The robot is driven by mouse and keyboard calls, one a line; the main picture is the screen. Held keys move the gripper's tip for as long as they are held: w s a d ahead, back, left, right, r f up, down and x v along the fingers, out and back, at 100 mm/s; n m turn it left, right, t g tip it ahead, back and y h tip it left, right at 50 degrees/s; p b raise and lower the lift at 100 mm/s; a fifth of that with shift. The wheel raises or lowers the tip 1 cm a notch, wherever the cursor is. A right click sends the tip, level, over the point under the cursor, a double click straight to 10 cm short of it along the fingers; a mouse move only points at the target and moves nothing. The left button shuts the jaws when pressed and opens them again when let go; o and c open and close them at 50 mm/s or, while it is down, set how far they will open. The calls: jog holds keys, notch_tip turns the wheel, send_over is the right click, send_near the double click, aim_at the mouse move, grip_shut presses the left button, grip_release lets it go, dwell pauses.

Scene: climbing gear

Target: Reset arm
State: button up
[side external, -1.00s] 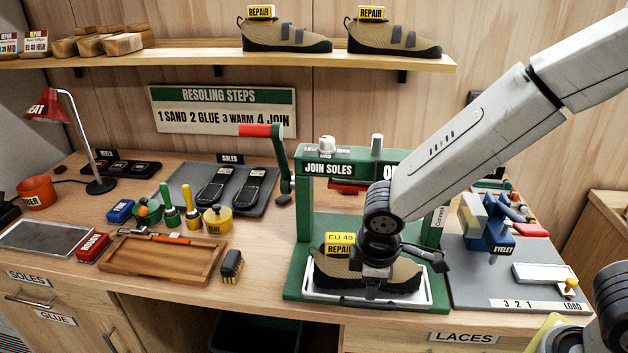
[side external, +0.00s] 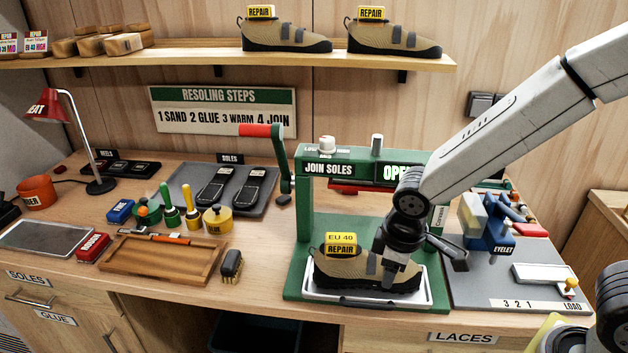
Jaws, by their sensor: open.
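My gripper (side external: 388,272) is open, pointing down at the right part of a tan climbing shoe (side external: 336,268). The shoe sits on a white-rimmed tray (side external: 428,290) in the green join-soles press (side external: 304,222) and bears a yellow EU 40 repair tag (side external: 341,245). My gripper covers part of the shoe's right half. I cannot tell whether the fingers touch it. The press sign reads OPEN (side external: 397,171), partly cut off by my arm.
The press's crank (side external: 281,158) with a red handle stands at its left. The blue eyelet tool (side external: 490,232) is close on the right. A wooden tray (side external: 160,258), a brush (side external: 231,263) and glue pots (side external: 217,217) lie to the left. Shoes stand on the shelf (side external: 250,61) above.

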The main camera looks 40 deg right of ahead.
jog(key=s+d+m+t, duration=0.1)
jog(key=s+d+m, duration=0.1)
jog(key=d+m, duration=0.4)
jog(key=shift+s+d+f+y, duration=0.25)
jog(key=shift+s+d+y, duration=0.15)
jog(key=shift+d, duration=0.3)
jog(key=shift+w, duration=0.1)
dwell(0.9)
